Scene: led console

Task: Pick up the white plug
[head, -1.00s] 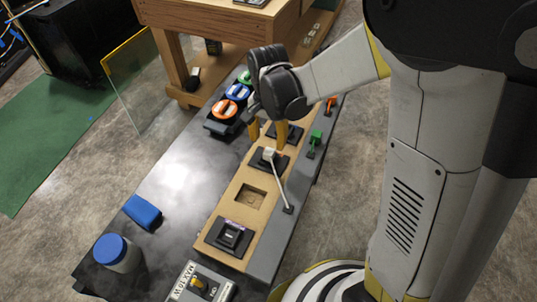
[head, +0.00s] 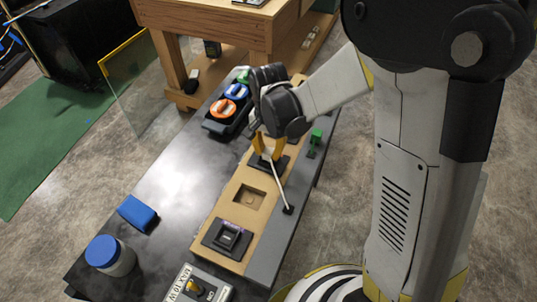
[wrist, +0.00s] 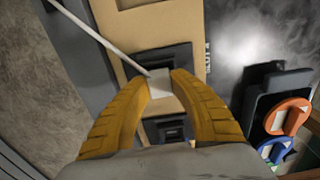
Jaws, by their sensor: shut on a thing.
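The white plug (wrist: 160,84) is between the yellow fingertips of my gripper (wrist: 160,85) in the wrist view. My gripper is shut on it. In the head view my gripper (head: 268,147) stands over a black socket plate (head: 282,163) on the tan board, and the fingers mostly hide the plug. A white cord (head: 279,185) runs from the plug to a small black base (head: 288,210) on the grey strip. I cannot tell whether the plug still sits in the socket.
A square recess (head: 249,197) and a black switch (head: 228,237) lie nearer on the board. Blue and orange round knobs (head: 229,101) stand behind, left of my gripper. A blue block (head: 137,213) and a blue-lidded jar (head: 110,255) are at the left. The dark table middle is clear.

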